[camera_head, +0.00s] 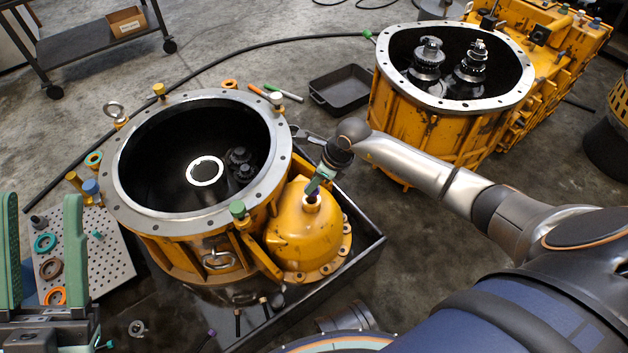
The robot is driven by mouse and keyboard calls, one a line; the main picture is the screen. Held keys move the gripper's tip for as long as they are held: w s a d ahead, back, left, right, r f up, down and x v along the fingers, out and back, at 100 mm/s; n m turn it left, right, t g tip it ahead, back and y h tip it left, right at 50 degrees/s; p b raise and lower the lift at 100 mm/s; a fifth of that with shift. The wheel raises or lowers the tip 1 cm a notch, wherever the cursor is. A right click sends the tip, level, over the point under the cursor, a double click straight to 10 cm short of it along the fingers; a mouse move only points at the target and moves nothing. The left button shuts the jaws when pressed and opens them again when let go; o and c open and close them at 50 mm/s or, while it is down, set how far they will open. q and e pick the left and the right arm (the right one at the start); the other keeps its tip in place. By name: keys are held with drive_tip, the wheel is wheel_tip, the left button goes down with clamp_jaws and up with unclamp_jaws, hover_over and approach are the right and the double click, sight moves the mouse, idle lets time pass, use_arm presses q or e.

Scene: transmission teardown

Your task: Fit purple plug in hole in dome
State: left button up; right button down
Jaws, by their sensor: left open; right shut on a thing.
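The yellow dome (298,236) stands in the black tray, against the right side of the large yellow ring-topped housing (278,178). A raised collar with a hole is at its top. My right gripper (314,188) reaches in from the right, fingers pointing down over this collar. It is shut on the purple plug (311,197), a small dark shape at the fingertips, right at the hole. How far the plug sits in the hole cannot be told. My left gripper (42,205) is open and empty at the left edge, with green fingers far apart.
A perforated plate (108,255) with coloured rings lies beside the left gripper. The black tray (365,255) surrounds the dome's base. A second yellow housing (425,130) stands behind my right arm. A small black bin (341,90) and a cart (95,45) are further back.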

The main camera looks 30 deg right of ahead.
sight(313, 193)
drive_tip(key=shift+w, duration=0.1)
idle(0.5)
drive_tip(key=shift+f+b, duration=1.15)
drive_tip(key=shift+f, duration=0.4)
drive_tip(key=shift+a+f+b, duration=0.1)
drive_tip(key=shift+f+b, duration=0.25)
drive_tip(key=shift+f, duration=0.3)
drive_tip(key=c, duration=0.6)
unclamp_jaws()
